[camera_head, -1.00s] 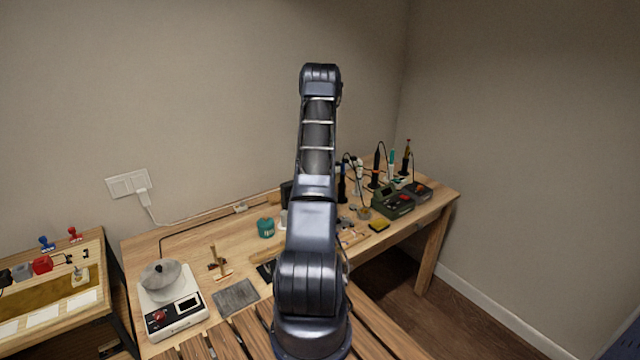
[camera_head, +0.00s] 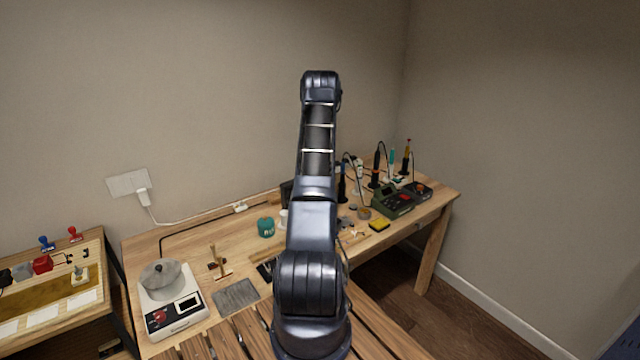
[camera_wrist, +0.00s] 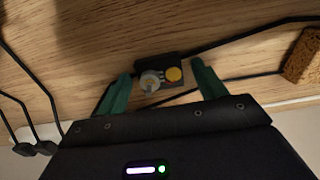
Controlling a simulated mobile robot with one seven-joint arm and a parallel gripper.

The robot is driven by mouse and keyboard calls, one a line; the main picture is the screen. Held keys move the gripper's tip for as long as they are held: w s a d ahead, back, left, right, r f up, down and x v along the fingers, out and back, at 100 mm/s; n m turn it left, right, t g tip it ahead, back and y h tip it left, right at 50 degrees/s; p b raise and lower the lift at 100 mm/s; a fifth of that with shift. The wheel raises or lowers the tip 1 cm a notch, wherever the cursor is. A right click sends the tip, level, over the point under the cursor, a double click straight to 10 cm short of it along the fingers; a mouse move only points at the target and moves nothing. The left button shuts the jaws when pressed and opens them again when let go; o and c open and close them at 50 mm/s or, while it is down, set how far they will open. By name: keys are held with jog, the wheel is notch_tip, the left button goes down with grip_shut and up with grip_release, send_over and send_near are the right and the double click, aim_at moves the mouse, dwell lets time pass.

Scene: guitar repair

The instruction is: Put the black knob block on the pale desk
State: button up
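The black knob block (camera_wrist: 158,72), with one silver and one yellow knob, sits on a wooden surface in the wrist view. My gripper (camera_wrist: 160,80) is open, with its two green fingers on either side of the block and visible gaps to it. In the head view the block and gripper are hidden behind my arm. I cannot tell for certain which surface is the pale desk; a light wooden workbench (camera_head: 190,243) spans the middle, and another wooden table (camera_head: 92,240) stands at the left.
Black cables run beside the block. A brown cork-like block (camera_wrist: 302,57) lies to the right in the wrist view. The workbench carries a scale (camera_head: 172,312), a teal jar (camera_head: 265,227), a grey mat (camera_head: 236,296), a soldering station (camera_head: 392,203) and several upright tools.

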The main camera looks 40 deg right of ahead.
jog(key=shift+r, duration=0.1)
notch_tip(320, 180, up, 12)
jog(key=s+a+r, duration=0.1)
jog(key=a+r, duration=1.3)
jog(key=r, duration=0.2)
jog(key=s+a+r+t, duration=0.1)
jog(key=s+a+r, duration=0.45)
jog(key=a, duration=0.25)
jog(key=s+a+r+t, duration=0.1)
jog(key=s+a+r, duration=0.3)
jog(key=a+r, duration=0.4)
jog(key=s+a+r+t, duration=0.1)
jog(key=s+a+r, duration=0.1)
jog(key=s+a, duration=0.55)
jog(key=s+a+r, duration=0.3)
jog(key=s+a, duration=0.3)
jog(key=s, duration=0.2)
jog(key=s+a+f, duration=0.1)
jog(key=s+a, duration=0.2)
jog(key=s, duration=0.5)
jog(key=s+a+f+t, duration=0.1)
jog(key=s+a, duration=0.3)
jog(key=s, duration=0.5)
jog(key=shift+a+f+t, duration=0.3)
jog(key=shift+f, duration=0.5)
